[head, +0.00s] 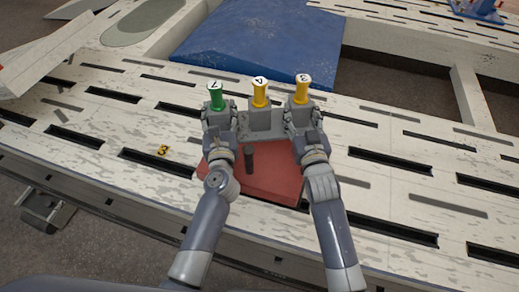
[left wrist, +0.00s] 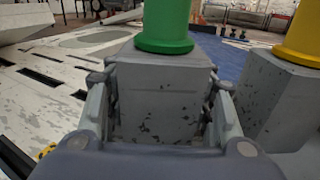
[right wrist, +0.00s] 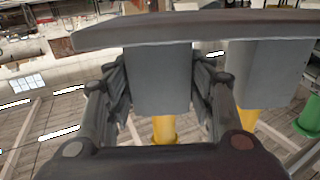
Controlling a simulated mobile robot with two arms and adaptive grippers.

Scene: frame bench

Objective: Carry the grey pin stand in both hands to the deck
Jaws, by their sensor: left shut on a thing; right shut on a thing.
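The grey pin stand (head: 263,119) has three block posts in a row, with a green pin (head: 216,97) on the left and yellow pins in the middle (head: 260,92) and on the right (head: 303,89). It looks about level. My left gripper (head: 218,122) is shut on the left post, which shows between its fingers in the left wrist view (left wrist: 158,95). My right gripper (head: 302,120) is shut on the right post, also seen in the right wrist view (right wrist: 158,78). I cannot tell whether the stand's underside touches anything. A blue panel (head: 265,50) lies beyond the stand; I cannot tell whether it is the deck.
A red mat (head: 275,178) lies on the slotted white bench (head: 400,165), with a dark upright peg (head: 250,160) showing between my arms. A yellow figure (head: 162,151) is at left. A blue object (head: 480,10) stands at the far right. Beyond the bench are frame openings.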

